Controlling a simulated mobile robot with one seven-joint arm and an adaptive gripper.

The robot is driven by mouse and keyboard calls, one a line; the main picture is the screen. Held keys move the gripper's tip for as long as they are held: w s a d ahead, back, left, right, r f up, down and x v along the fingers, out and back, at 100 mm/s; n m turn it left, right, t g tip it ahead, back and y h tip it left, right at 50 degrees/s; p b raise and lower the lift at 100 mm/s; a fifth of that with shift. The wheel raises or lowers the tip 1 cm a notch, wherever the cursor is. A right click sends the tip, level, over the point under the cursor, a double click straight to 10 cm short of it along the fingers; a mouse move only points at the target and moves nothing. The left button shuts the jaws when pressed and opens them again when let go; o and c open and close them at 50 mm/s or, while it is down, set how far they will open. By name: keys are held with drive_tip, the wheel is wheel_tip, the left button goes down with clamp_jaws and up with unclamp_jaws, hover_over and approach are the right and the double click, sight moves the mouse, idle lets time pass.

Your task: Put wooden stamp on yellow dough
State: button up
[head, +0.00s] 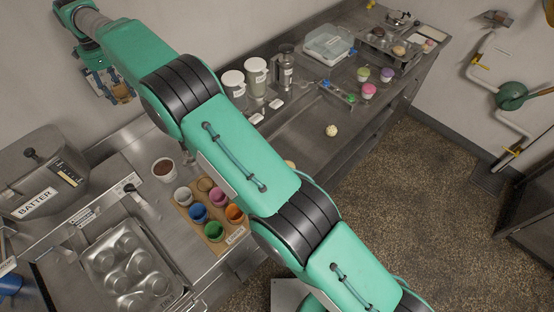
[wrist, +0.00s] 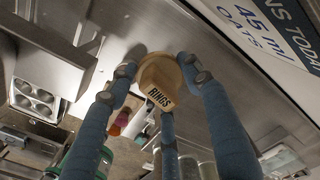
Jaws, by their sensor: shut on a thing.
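My gripper (wrist: 158,82) has blue fingers closed around a tan, wood-coloured round piece marked "RINGS", which looks like the wooden stamp (wrist: 160,72). A pale yellow dough ball (head: 331,131) lies on the steel counter right of my arm, far from my gripper. Another pale piece (head: 290,164) is partly hidden behind my arm.
A holder with several coloured cups (head: 236,238), a muffin tin (head: 122,263) and a batter machine (head: 45,178) stand at left. White-lidded jars (head: 256,75), a lidded plastic box (head: 328,43) and small coloured tubs (head: 369,90) stand farther along. Counter around the dough ball is clear.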

sight(122, 84)
wheel_tip(122, 84, up, 4)
drive_tip(key=shift+f, duration=0.15)
drive_tip(key=shift+d+r, duration=0.15)
drive_tip(key=shift+r, duration=0.1)
drive_tip(key=shift+w+d+r, duration=0.25)
drive_tip(key=shift+d+r, duration=0.05)
drive_tip(key=shift+d, duration=0.4)
drive_tip(key=d+r+m+b, duration=0.1)
drive_tip(key=d+r, duration=0.3)
drive_tip(key=d, duration=0.7)
drive_tip(key=d+r+m+b, duration=0.1)
drive_tip(key=d+r, duration=0.2)
drive_tip(key=d, duration=0.9)
drive_tip(key=s+d+f+m+b, duration=0.1)
drive_tip(key=s+d+f+m, duration=0.1)
drive_tip(key=s+d, duration=0.95)
drive_tip(key=s+d+f+m+b, duration=0.1)
drive_tip(key=s+d, duration=0.6)
drive_tip(key=d, duration=1)
drive_tip(key=s+d+f+m, duration=0.1)
drive_tip(key=s+d+f, duration=0.4)
drive_tip(key=s+d, duration=0.4)
wheel_tip(122, 84, down, 23)
drive_tip(key=s, duration=0.1)
drive_tip(key=shift+s+a+f+b, duration=0.15)
drive_tip(key=shift+a+f+b, duration=0.05)
drive_tip(key=shift+a+b, duration=0.2)
